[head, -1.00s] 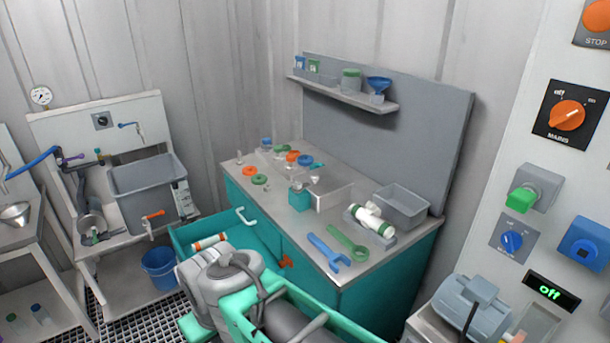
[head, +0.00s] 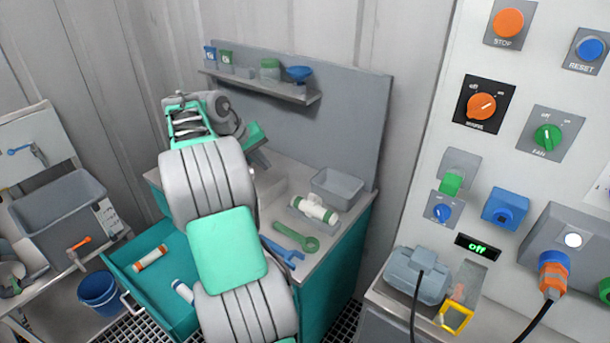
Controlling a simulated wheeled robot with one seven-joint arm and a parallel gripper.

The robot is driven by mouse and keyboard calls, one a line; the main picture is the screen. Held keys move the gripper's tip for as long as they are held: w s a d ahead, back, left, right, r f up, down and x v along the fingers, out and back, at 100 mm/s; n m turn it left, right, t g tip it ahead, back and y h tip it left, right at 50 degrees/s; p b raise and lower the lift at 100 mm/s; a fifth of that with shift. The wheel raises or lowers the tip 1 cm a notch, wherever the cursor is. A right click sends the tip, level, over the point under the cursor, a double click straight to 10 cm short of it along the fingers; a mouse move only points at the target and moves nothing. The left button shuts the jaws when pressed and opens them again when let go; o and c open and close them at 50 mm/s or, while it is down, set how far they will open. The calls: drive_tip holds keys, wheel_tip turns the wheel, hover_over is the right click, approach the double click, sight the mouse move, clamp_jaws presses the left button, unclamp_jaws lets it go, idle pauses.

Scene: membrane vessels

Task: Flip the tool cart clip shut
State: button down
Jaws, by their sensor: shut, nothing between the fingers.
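The tool cart (head: 335,250) is a teal cabinet with a grey worktop, standing in the middle of the head view. My arm rises in front of it and bends over the worktop. My gripper (head: 260,153) is at the far end of the arm, above the back part of the worktop, partly hidden by my own arm links. It is shut and holds nothing that I can see. I cannot make out the cart's clip; my arm covers the left and middle of the worktop and much of the cart's front.
An open teal drawer (head: 118,262) with white tubes juts out at the left. A blue wrench (head: 283,252), a green wrench (head: 298,242), a white tube (head: 315,208) and a grey bin (head: 337,187) lie on the right of the worktop. A shelf (head: 262,86) hangs behind.

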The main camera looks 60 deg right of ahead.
sight(315, 199)
drive_tip(key=shift+m+g, duration=0.6)
drive_tip(key=s+d+f, duration=0.2)
drive_tip(key=d+f, duration=0.1)
drive_tip(key=s+d+f, duration=0.2)
drive_tip(key=d+f, duration=0.1)
drive_tip(key=s+d+f, duration=0.3)
drive_tip(key=shift+d+f+p, duration=0.2)
drive_tip(key=shift+d+p, duration=0.05)
drive_tip(key=shift+p, duration=0.1)
drive_tip(key=shift+s+a+f+p, duration=0.2)
drive_tip(key=shift+s+a, duration=0.4)
drive_tip(key=shift+s, duration=0.05)
drive_tip(key=shift+s+a+f+p, duration=0.15)
drive_tip(key=shift+s+a, duration=0.4)
drive_tip(key=shift+s, duration=0.05)
drive_tip(key=shift+s+f, duration=0.1)
drive_tip(key=shift+f, duration=0.15)
drive_tip(key=shift+a, duration=0.1)
drive_tip(key=shift+s+f+b, duration=0.1)
drive_tip(key=shift+f+b, duration=0.05)
drive_tip(key=shift+b, duration=0.2)
